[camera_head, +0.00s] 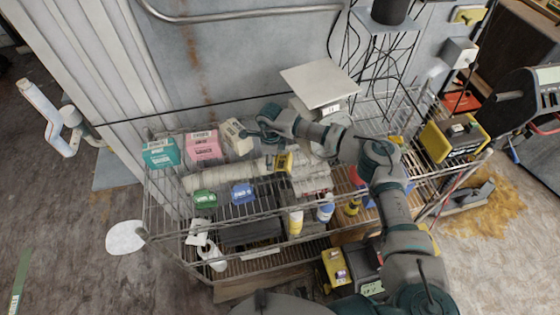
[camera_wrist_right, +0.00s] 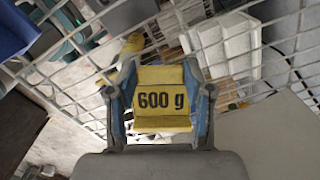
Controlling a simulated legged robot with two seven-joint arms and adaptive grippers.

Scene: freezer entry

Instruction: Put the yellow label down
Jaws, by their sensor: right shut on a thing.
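The yellow label (camera_wrist_right: 162,97) is a small folded block with "600 g" in black on its face. In the wrist view it sits between the two fingers of my right gripper (camera_wrist_right: 160,105), which is shut on it. In the head view a yellow label (camera_head: 284,162) shows near the right gripper (camera_head: 268,138), above the upper wire shelf. Whether the label touches the shelf cannot be told. A green label (camera_head: 205,199) and a blue label (camera_head: 242,193) are at the shelf's front left. My left gripper is not in view.
A teal box (camera_head: 160,153), a pink box (camera_head: 203,146) and a cream box (camera_head: 236,138) stand along the back left of the wire rack (camera_head: 165,207). A pale flat plate (camera_head: 318,82) is behind my arm.

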